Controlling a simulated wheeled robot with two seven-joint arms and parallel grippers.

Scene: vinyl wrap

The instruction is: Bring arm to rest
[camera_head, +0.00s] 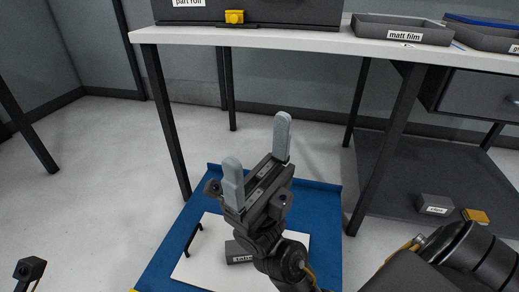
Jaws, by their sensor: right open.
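My right gripper (258,160) is open and empty, with its two grey fingers spread apart. It is raised in front of the table, above a blue mat or tray (322,205) at the lower middle. A dark part of my own arm shows at the lower right. At the lower left edge a small dark piece shows, and I cannot tell what it is. My left gripper cannot be made out.
The white table (300,42) carries a box labelled "part roll" (200,14) and a tray labelled "matt film" (402,30). A white board (296,238) with a labelled dark block (238,252) lies on the blue surface. A grey box (434,203) sits on the lower shelf. Floor at left is clear.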

